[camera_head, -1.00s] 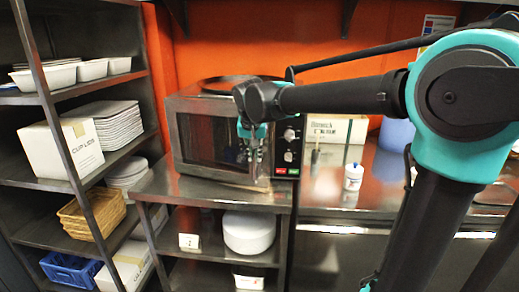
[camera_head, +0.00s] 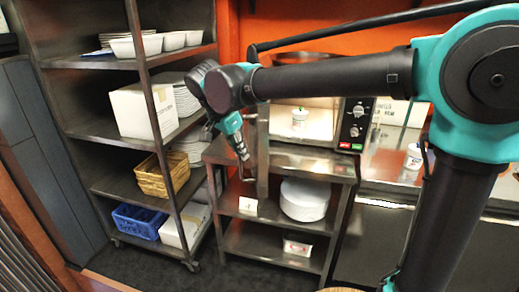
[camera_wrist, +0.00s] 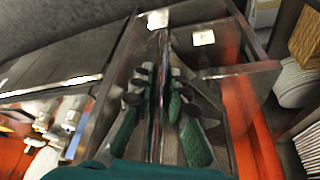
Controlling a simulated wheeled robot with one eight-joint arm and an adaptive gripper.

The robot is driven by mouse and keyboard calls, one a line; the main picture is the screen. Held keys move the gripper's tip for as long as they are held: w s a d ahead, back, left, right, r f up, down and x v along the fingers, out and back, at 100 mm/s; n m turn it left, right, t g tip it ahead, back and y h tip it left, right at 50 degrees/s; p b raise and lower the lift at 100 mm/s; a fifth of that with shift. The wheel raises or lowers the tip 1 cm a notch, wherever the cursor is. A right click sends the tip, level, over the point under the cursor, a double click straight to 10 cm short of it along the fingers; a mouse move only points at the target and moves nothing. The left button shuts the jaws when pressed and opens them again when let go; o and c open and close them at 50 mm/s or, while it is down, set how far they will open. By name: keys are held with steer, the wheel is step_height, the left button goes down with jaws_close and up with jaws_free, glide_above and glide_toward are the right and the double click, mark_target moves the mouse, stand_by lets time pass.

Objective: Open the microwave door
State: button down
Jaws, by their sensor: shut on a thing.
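The microwave (camera_head: 355,122) stands on a steel counter, partly behind my arm. Its door (camera_head: 262,150) is swung out toward the camera and shows nearly edge-on. My gripper (camera_head: 242,152) is at the left side of the door, shut on the door's handle or edge; which of these is hard to tell. In the wrist view, my gripper's fingers (camera_wrist: 158,100) lie on both sides of a thin upright strip of the door (camera_wrist: 240,72).
A shelf rack at the left holds a white box (camera_head: 143,110), a wicker basket (camera_head: 162,176) and a blue crate (camera_head: 138,221). A small white jar (camera_head: 413,157) stands on the right counter. White plates (camera_head: 305,199) sit on the shelf below. Dark floor is clear in front.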

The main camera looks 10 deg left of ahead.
steer(key=s+a, duration=0.1)
steer(key=a, duration=1.4)
steer(key=shift+a, duration=0.4)
steer(key=c, duration=1.5)
jaws_free()
steer(key=v, duration=1.2)
